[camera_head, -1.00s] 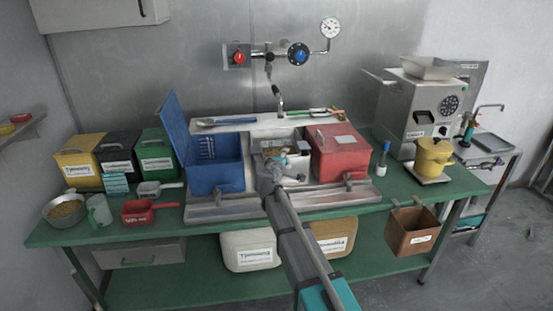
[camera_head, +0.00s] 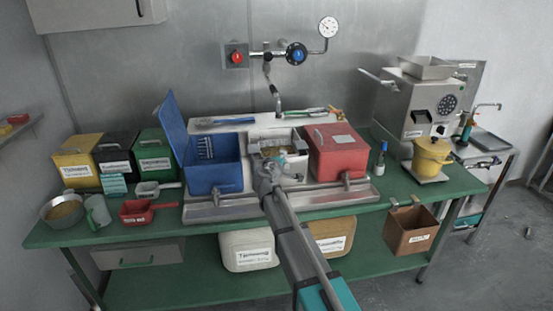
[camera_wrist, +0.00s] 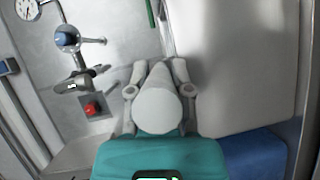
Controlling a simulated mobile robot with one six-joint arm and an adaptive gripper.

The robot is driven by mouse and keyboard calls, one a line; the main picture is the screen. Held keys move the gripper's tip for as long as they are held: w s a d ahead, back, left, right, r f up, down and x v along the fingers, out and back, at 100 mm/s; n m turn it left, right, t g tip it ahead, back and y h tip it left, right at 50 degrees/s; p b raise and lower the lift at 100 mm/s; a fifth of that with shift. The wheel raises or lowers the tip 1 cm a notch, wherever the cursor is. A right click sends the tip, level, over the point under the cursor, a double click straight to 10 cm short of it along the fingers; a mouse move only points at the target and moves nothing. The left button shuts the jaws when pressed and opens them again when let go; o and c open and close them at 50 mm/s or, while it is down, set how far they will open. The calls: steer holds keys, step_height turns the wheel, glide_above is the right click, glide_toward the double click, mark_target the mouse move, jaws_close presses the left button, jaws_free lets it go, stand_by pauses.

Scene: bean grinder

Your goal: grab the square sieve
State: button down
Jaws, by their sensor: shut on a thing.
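The square sieve (camera_head: 271,151) is a light grey, square-rimmed thing with a brownish inside. In the head view it sits in the middle bay of the counter, between the blue box and the red box. My gripper (camera_head: 281,160) is at its front side, shut on it. My arm and gripper hide part of its front. In the wrist view my gripper (camera_wrist: 158,68) shows closed in, and its grip point is mostly hidden behind its own body. A large pale panel (camera_wrist: 245,65) fills the right there; I cannot tell if it is the sieve.
An open blue box (camera_head: 214,178) stands close on the left and a red box (camera_head: 337,155) close on the right. A faucet (camera_head: 275,98) hangs behind the middle bay. A yellow pot (camera_head: 432,155) and a grey machine (camera_head: 420,105) stand farther right.

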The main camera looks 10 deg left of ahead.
steer(key=shift+r, duration=0.15)
step_height(320, 180, up, 10)
steer(key=p, duration=1)
stand_by(0.6)
